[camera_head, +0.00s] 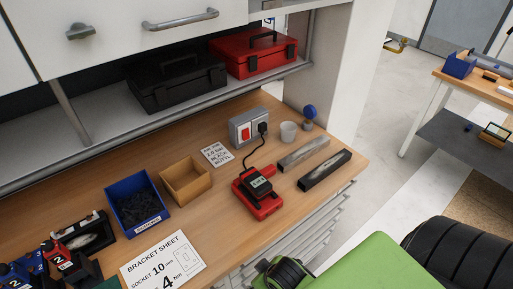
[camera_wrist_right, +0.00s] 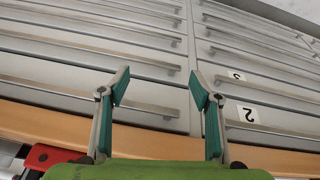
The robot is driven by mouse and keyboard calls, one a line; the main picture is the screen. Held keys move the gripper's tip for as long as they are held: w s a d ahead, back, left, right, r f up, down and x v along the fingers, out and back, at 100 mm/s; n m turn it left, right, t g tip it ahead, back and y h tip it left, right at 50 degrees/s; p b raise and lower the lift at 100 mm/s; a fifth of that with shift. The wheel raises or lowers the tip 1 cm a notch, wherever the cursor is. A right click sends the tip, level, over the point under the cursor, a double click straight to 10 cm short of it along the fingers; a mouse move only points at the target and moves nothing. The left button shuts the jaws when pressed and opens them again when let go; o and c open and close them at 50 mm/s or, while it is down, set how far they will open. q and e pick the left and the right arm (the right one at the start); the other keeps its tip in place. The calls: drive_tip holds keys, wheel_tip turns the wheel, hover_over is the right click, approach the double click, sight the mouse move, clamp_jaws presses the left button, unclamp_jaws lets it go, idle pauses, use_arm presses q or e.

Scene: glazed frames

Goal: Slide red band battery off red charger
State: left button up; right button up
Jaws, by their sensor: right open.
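My right gripper (camera_wrist_right: 160,90) is open and empty in the right wrist view, facing the drawer fronts below the bench. Part of a red object (camera_wrist_right: 45,157) shows at that view's lower left. My left gripper is not in view.
Red and blue units marked 2 (camera_head: 70,262) are at lower left.

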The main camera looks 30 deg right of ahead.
wheel_tip(320, 180, up, 13)
drive_tip(key=w+t+p, duration=0.2)
drive_tip(key=w+a+r+n+t+y, duration=0.1)
drive_tip(key=w+a+r+n+t, duration=0.3)
drive_tip(key=w+r, duration=0.7)
drive_tip(key=w+a+r+n+t+y, duration=0.1)
drive_tip(key=w+r+n+t, duration=0.1)
drive_tip(key=w+r+t, duration=0.7)
drive_tip(key=w+a+r+n+y, duration=0.3)
drive_tip(key=a+r+n+y, duration=0.4)
drive_tip(key=r, duration=0.3)
drive_tip(key=s+a+r+n+g+y, duration=0.2)
drive_tip(key=s+a+n+g+y, duration=0.2)
drive_tip(key=a+n+g+y, duration=0.8)
drive_tip(key=n+g+h, duration=0.7)
drive_tip(key=n+h, duration=0.2)
drive_tip(key=h, duration=1.2)
approach(256, 179)
drive_tip(key=shift+d+f, duration=0.1)
drive_tip(key=shift+d, duration=0.1)
wheel_tip(256, 179, down, 12)
drive_tip(key=b, duration=0.7)
drive_tip(key=shift+a+b, duration=0.1)
drive_tip(key=shift+b, duration=0.2)
